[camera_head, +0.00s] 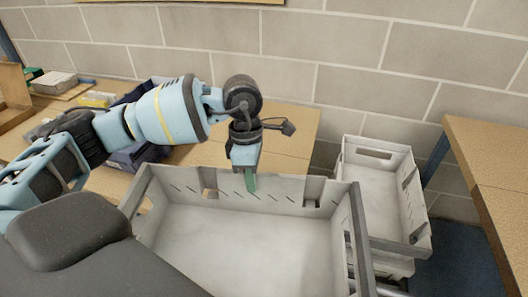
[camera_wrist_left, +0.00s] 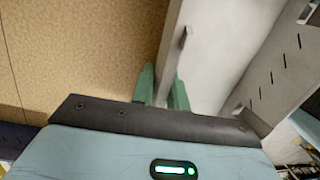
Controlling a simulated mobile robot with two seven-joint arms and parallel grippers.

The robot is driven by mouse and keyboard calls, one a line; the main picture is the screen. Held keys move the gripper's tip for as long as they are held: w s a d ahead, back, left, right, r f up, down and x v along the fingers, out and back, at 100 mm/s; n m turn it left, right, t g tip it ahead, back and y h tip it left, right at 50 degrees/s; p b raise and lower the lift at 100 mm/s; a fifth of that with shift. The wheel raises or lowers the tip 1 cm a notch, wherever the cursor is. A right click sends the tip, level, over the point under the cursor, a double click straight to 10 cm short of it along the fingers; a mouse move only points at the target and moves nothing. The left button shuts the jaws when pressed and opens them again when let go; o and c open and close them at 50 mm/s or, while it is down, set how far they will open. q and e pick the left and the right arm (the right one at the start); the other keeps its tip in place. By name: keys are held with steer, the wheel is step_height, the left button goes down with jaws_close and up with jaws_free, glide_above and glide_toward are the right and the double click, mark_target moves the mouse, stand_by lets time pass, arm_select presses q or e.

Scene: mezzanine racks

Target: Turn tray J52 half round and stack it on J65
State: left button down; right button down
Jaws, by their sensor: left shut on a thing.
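A large pale grey tray (camera_head: 245,240) with slotted walls stands upright and empty in the middle of the head view. In the left wrist view the green fingers (camera_wrist_left: 163,88) sit either side of the tray wall (camera_wrist_left: 172,45). A second pale grey tray (camera_head: 382,195) is to the right, on top of another grey piece. No label J52 or J65 can be read, so I cannot tell which tray is which. My right gripper is out of view.
A wooden table (camera_head: 290,125) lies behind the large tray, with a dark blue bin (camera_head: 128,155) and small boxes (camera_head: 54,82) at its left. A wooden shelf (camera_head: 490,150) with a blue upright is at the far right. A block wall closes the back.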

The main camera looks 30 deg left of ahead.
arm_select(q)
steer(key=s+d+m, duration=0.1)
steer(key=m, duration=0.2)
steer(key=s+m, duration=0.1)
steer(key=m, duration=0.1)
steer(key=s+d+f+m+y, duration=0.1)
steer(key=m, duration=0.2)
steer(key=shift+d+m+g, duration=0.3)
steer(key=shift+g, duration=0.1)
steer(key=s+m, duration=0.1)
steer(key=m, duration=0.2)
steer(key=s+d+m+y, duration=0.1)
steer(key=m, duration=0.3)
steer(key=s+d+f+m, duration=0.1)
steer(key=m, duration=0.2)
steer(key=shift+s+d+y, duration=0.1)
steer(key=shift+s+y, duration=0.2)
steer(key=shift+s, duration=0.05)
steer(key=m, duration=0.3)
steer(key=s+m, duration=0.1)
steer(key=shift+s+d+m+t, duration=0.1)
steer(key=shift+d+m+t, duration=0.2)
steer(key=shift+s+f, duration=0.1)
